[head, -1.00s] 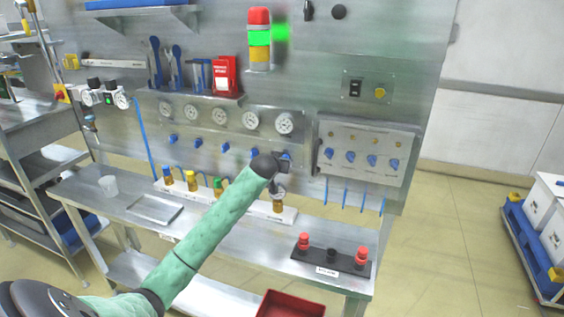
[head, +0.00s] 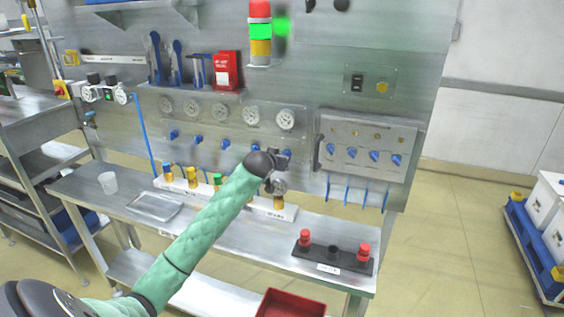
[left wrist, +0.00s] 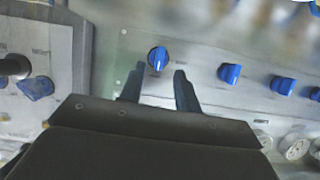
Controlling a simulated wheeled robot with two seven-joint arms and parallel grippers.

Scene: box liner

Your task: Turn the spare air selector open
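A row of blue selector knobs runs under the gauges on the wall panel. The rightmost knob (head: 287,154) is partly hidden by my left gripper (head: 279,160). In the left wrist view this knob (left wrist: 158,57) is round with a raised ridge and sits just beyond my left gripper's fingertips (left wrist: 156,77). The two fingers are apart, one toward each side of the knob, and nothing is held between them. Contact cannot be made out. The other row knobs (left wrist: 229,73) lie to the right in that view. Labels are too small to read. My right gripper is out of view.
A raised box panel (head: 366,147) with more blue knobs and a side handle is right of the gripper. Gauges (head: 286,119) are above. Below, the bench holds a white rack (head: 230,202) of capped bottles and a black strip (head: 331,255) with red knobs.

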